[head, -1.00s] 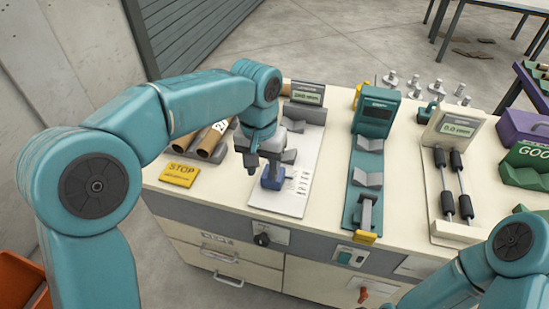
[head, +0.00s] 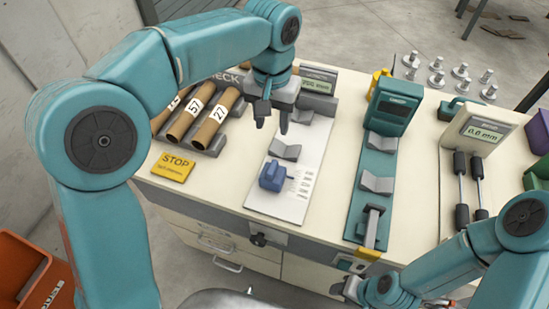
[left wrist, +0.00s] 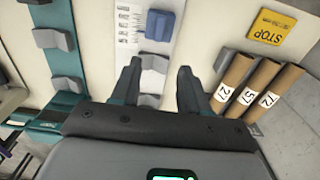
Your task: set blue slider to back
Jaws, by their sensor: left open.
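The blue slider (head: 273,177) sits near the front end of a white scale plate (head: 283,208) with printed marks on its right side. It also shows in the left wrist view (left wrist: 160,25), at the top. My left gripper (head: 273,123) is open and empty, above the rear part of the plate, behind the slider and apart from it. In the left wrist view, its two fingers (left wrist: 158,70) are spread, with a grey V-block (left wrist: 154,62) between them. My right gripper (head: 348,288) shows only partly at the bench's front edge; its jaws are unclear.
Cardboard tubes (head: 214,122) lie left of the plate, with a yellow STOP sign (head: 174,167) in front. A grey V-block (head: 285,150) stands on the plate behind the slider. A teal fixture (head: 393,105) and a 0.0 mm gauge (head: 480,131) stand to the right.

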